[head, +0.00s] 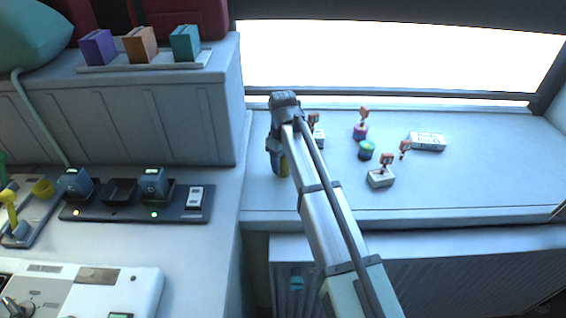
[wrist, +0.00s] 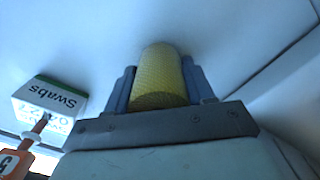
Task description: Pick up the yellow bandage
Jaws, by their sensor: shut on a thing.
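My gripper (head: 278,163) is over the left part of the pale counter by the window, pointing down. In the wrist view its two grey fingers (wrist: 161,88) are shut on the yellow bandage (wrist: 158,72), a textured roll that sits between them. In the head view only a small yellow piece of the bandage (head: 284,168) shows beside the fingers; my arm hides the rest. I cannot tell whether the bandage touches the counter.
A white and green Swabs box (wrist: 50,102) with an orange tag stands close by. To the right are a purple roll (head: 360,132), a green-blue roll (head: 366,151), a white box (head: 380,179) and a printed box (head: 427,141). The counter's far right is clear.

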